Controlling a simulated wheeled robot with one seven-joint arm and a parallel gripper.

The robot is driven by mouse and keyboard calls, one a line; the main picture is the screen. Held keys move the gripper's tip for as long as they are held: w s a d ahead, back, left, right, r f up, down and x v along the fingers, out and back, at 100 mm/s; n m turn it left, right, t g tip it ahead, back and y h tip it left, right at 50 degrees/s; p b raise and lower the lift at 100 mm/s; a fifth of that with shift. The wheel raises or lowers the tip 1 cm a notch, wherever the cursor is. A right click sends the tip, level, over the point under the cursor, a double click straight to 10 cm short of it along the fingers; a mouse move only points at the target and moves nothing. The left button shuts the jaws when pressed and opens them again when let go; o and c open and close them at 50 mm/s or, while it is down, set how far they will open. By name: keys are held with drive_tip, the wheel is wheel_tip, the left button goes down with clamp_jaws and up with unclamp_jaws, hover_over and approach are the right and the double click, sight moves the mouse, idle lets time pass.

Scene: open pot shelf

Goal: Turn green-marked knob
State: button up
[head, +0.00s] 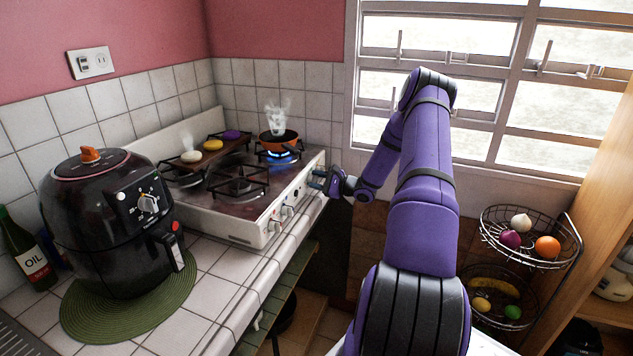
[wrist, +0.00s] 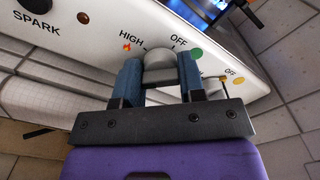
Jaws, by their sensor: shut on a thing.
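The stove (head: 240,205) has a white front panel with several knobs. In the wrist view, a grey rounded knob (wrist: 160,65) sits between the blue fingers of my gripper (wrist: 161,82), which is shut on it. A green dot (wrist: 197,53) is on the panel just right of this knob, beyond the right finger. The labels HIGH, with a small flame mark, and OFF show around the knob. In the head view, my gripper (head: 318,180) is at the far right end of the stove front, and its fingers hide the knob there.
A steaming orange pan (head: 279,139) stands over a blue flame (head: 285,157) on the back right burner. Other knobs (head: 275,226) line the panel. A black air fryer (head: 115,220) stands left on a green mat (head: 90,327). Wire fruit baskets (head: 520,220) are at right.

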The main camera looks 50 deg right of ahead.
drive_tip(key=m, duration=0.7)
drive_tip(key=shift+d, duration=0.15)
drive_tip(key=m, duration=0.6)
drive_tip(key=shift+d+m, duration=0.1)
drive_tip(key=shift+m, duration=0.3)
drive_tip(key=m, duration=0.6)
drive_tip(key=shift+w+d+f, duration=0.1)
drive_tip(key=m, duration=0.6)
drive_tip(key=shift+f+m, duration=0.1)
drive_tip(key=shift+m, duration=0.2)
drive_tip(key=o, duration=0.9)
